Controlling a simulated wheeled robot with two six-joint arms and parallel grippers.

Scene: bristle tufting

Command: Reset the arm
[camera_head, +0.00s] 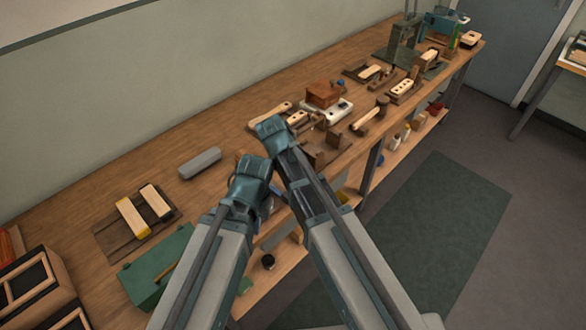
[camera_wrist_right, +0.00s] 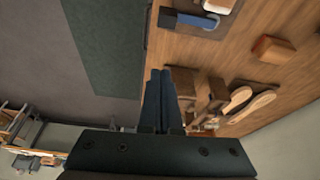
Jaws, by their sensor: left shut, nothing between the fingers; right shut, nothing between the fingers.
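My left gripper (camera_head: 250,180) is at the front edge of the wooden workbench (camera_head: 75,208), with its arm coming in from the lower left. My right gripper (camera_head: 272,130) is just beyond it, over the bench among wooden parts. In the right wrist view the two dark fingers of my right gripper (camera_wrist_right: 158,85) lie together, with nothing seen between them. Both grippers are shut and empty. My left fingertips are hidden in the head view.
A grey block (camera_head: 199,162), a brown board (camera_head: 110,238) with two brush blocks and a green box (camera_head: 155,270) are at left. A reddish-brown box (camera_head: 323,94) and wooden pieces lie beyond my right gripper. A dark mat (camera_head: 440,230) covers the floor at right.

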